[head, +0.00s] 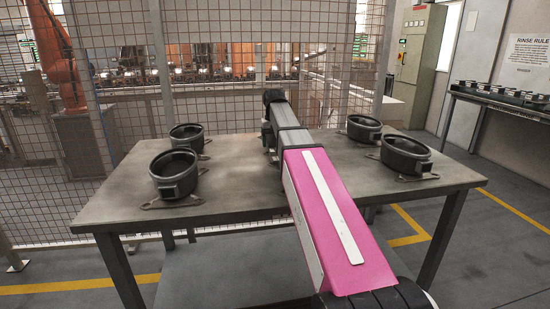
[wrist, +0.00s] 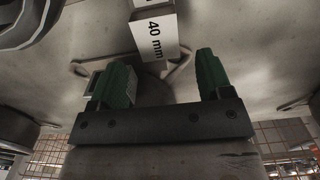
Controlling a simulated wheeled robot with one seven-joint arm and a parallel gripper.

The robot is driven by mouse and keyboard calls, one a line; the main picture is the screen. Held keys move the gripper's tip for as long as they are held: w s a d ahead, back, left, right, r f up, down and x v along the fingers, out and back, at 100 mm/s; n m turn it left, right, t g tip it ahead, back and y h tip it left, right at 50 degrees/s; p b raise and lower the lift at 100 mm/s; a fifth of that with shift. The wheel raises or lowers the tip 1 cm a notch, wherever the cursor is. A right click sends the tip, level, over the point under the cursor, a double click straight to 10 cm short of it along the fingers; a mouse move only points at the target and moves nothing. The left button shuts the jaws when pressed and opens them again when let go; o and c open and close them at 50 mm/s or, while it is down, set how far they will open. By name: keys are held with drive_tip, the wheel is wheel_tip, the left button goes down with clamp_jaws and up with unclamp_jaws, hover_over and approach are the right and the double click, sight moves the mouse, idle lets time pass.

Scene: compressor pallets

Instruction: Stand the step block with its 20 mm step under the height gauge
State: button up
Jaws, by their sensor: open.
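A pale block (wrist: 154,38) with a black "40 mm" label, which looks like the step block, shows at the top middle of the wrist view. Its upper part is cut off by the frame edge, and I see no 20 mm mark. My gripper (wrist: 162,74) has two green fingers spread apart with nothing held between them. The block is just beyond the fingertips in the picture, roughly centred between them; contact cannot be told. In the head view my arm hides the gripper and the block. I cannot make out the height gauge in either view.
The grey table (head: 240,190) carries dark round housings on feet: two at left (head: 175,173) (head: 187,137) and two at right (head: 405,156) (head: 364,128). A mesh fence (head: 110,60) stands behind. A side bench (head: 500,97) is at the right.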

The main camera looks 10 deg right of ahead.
sight(274, 149)
drive_tip(key=shift+f, duration=1.95)
clamp_jaws()
drive_tip(key=shift+r, duration=0.15)
